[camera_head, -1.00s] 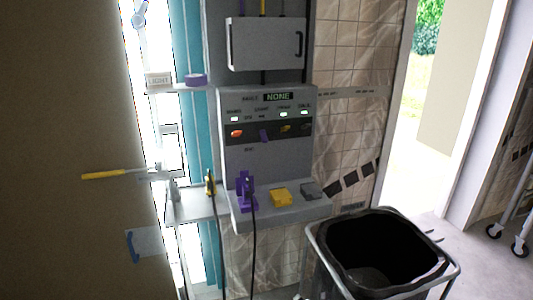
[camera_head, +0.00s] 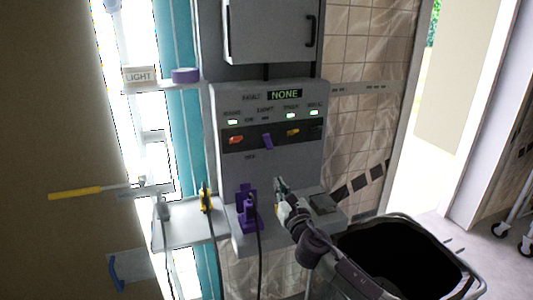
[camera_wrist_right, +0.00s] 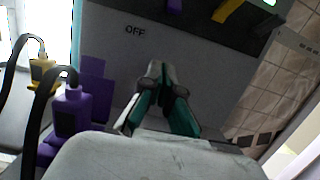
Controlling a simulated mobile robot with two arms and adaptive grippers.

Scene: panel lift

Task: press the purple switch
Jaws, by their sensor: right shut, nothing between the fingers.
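The purple switch (camera_head: 267,140) sits on the dark strip of the grey control panel (camera_head: 285,172), between an orange switch (camera_head: 236,139) and a yellow switch (camera_head: 293,132). It hangs downward, toward the OFF label. In the right wrist view, the lower end of the purple switch (camera_wrist_right: 174,5) shows at the top edge. My right gripper (camera_head: 281,186) is shut and empty, in front of the panel's lower part, below and slightly right of the purple switch. Its closed fingers show in the wrist view (camera_wrist_right: 160,76). My left gripper is not in view.
A purple plug (camera_head: 247,211) with a black cable stands on the panel's ledge, left of my right gripper. A yellow plug (camera_head: 205,197) is farther left. My arm hides part of the ledge. A black-lined bin (camera_head: 400,255) stands at the lower right.

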